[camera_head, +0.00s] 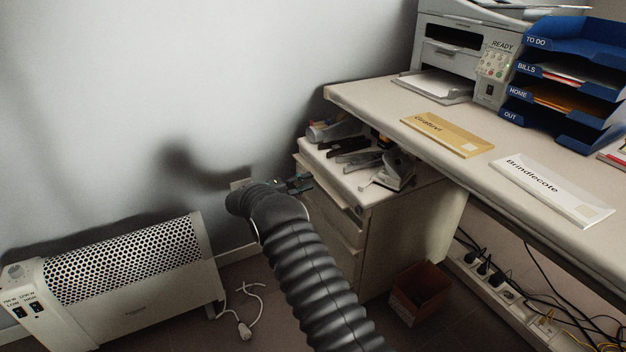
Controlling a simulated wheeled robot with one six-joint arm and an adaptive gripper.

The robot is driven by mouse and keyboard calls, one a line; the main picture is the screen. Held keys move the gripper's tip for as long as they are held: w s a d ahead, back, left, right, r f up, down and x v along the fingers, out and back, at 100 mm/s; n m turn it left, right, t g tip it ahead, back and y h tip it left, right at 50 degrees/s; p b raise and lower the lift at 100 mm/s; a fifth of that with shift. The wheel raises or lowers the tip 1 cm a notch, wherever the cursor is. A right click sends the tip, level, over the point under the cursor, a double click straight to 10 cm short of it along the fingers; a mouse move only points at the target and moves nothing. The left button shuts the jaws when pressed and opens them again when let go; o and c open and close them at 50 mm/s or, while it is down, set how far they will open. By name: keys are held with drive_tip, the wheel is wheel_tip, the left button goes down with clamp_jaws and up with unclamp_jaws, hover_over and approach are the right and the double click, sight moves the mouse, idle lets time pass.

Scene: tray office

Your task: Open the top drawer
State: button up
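A cream drawer cabinet (410,225) stands under the left end of the desk. Its top drawer (328,187) is at the upper front, facing left. The upper edge of its front appears to stand slightly out from the cabinet; I cannot tell exactly how far. A further drawer front (333,228) is below it. My gripper (303,184) is at the left of the cabinet, close to the top drawer's front. The fingers are small and dark, partly hidden by my wrist. I cannot tell whether they touch the drawer or hold its edge.
Staplers and other office items (365,160) lie on the cabinet top. The desk (450,140) overhangs it, with a printer (450,55) and blue letter trays (565,85). A heater (125,275) stands at left, a brown bin (420,290) at right. Floor cables lie at right.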

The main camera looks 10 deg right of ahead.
sight(314, 179)
drive_tip(key=shift+x, duration=1.55)
clamp_jaws()
